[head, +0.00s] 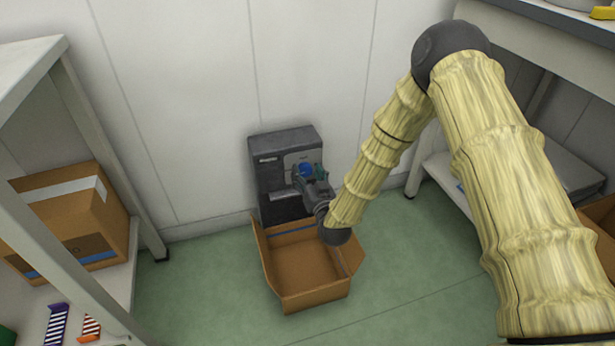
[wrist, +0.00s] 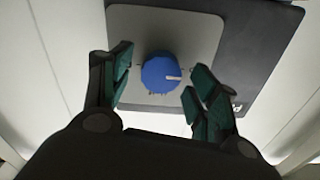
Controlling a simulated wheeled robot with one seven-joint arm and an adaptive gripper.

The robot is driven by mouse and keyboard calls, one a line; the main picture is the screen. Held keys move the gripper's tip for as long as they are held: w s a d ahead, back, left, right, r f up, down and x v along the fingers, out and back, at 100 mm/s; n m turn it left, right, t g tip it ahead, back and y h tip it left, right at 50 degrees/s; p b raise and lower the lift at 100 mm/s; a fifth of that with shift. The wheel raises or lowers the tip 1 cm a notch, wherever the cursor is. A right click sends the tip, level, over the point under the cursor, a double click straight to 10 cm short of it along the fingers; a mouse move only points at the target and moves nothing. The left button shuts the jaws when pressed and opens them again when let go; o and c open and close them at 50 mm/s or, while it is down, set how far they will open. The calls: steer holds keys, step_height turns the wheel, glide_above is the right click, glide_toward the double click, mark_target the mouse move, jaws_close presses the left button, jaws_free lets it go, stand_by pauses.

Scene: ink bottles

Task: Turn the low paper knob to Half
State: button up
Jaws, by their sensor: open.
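The paper knob (wrist: 161,74) is a round blue dial with a white pointer mark, set on a light grey plate (wrist: 200,30). In the wrist view its pointer is toward the right. It also shows in the head view (head: 306,170) on the front of a dark grey machine (head: 270,148) that stands low against the wall. My gripper (wrist: 157,82) is open, with one green-padded finger on each side of the knob. I see a gap between the fingers and the knob. The dial's lettering is too small to read. In the head view my gripper (head: 312,178) partly covers the machine's front.
An open cardboard box (head: 305,265) stands on the green floor in front of the machine, below my arm. A shelf with a closed box (head: 75,225) is at the left. A bench (head: 560,30) and a low shelf (head: 440,175) are at the right.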

steer(key=shift+w+a, duration=0.1)
steer(key=shift+w, duration=0.25)
steer(key=shift+c, duration=0.2)
steer(key=c, duration=1)
